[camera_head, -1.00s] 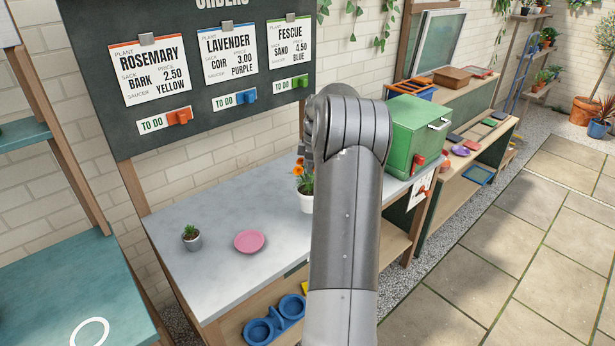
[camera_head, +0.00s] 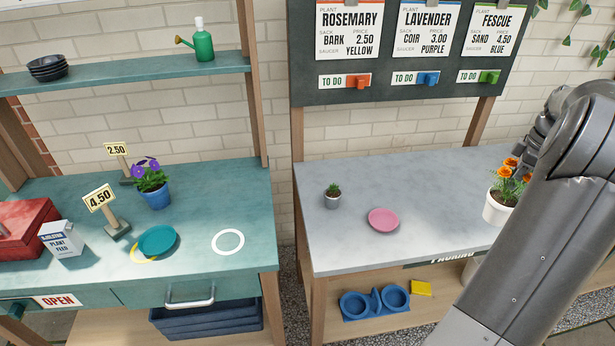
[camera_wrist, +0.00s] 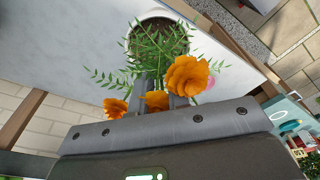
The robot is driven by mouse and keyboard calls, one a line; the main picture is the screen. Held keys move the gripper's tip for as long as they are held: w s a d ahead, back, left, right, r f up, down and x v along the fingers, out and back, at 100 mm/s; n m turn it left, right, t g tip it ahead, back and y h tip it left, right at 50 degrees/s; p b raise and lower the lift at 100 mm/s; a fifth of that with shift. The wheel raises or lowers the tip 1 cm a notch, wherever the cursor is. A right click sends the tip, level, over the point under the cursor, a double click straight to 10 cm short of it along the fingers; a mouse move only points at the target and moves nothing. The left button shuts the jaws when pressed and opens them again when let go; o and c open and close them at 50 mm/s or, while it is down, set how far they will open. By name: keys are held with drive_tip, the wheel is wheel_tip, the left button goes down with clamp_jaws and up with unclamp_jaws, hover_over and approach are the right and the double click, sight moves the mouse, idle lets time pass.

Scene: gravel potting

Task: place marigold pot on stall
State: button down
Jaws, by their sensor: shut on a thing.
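The marigold pot (camera_head: 497,208), white with orange flowers and green leaves, is at the right of the head view, over the grey bench. I cannot tell whether its base touches the bench. In the wrist view the pot's rim, soil and marigold flowers (camera_wrist: 187,75) are close in front. My gripper (camera_wrist: 160,85) is shut on the marigold pot; its fingertips are mostly hidden by flowers and leaves. The teal stall (camera_head: 195,215) is at the left, with a white ring (camera_head: 228,231) marked on a bare part of its top.
On the stall are a purple-flowered blue pot (camera_head: 154,192), a teal saucer (camera_head: 157,241), price signs (camera_head: 101,199) and a plant feed box (camera_head: 62,239). The grey bench (camera_head: 340,245) holds a small succulent (camera_head: 332,196) and a pink saucer (camera_head: 383,220). A gap separates bench and stall.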

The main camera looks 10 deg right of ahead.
drive_tip(key=w+a+r, duration=0.2)
drive_tip(key=w+a, duration=1)
drive_tip(key=a, duration=0.2)
drive_tip(key=w+a+r, duration=0.1)
drive_tip(key=w+a, duration=0.2)
drive_tip(key=a, duration=0.6)
drive_tip(key=w+a+r+n, duration=0.1)
drive_tip(key=w+a, duration=0.3)
drive_tip(key=a, duration=0.6)
drive_tip(key=w+a+r, duration=0.1)
drive_tip(key=w+a, duration=0.2)
drive_tip(key=a, duration=0.6)
drive_tip(key=s+a+r, duration=0.1)
drive_tip(key=a, duration=1.8)
drive_tip(key=w+a+f, duration=0.1)
drive_tip(key=a+f, duration=0.9)
drive_tip(key=a, duration=0.1)
drive_tip(key=shift+w+a+f, duration=0.3)
drive_tip(key=shift+w+a, duration=0.05)
drive_tip(key=shift+f, duration=0.15)
drive_tip(key=c, duration=1.4)
unclamp_jaws()
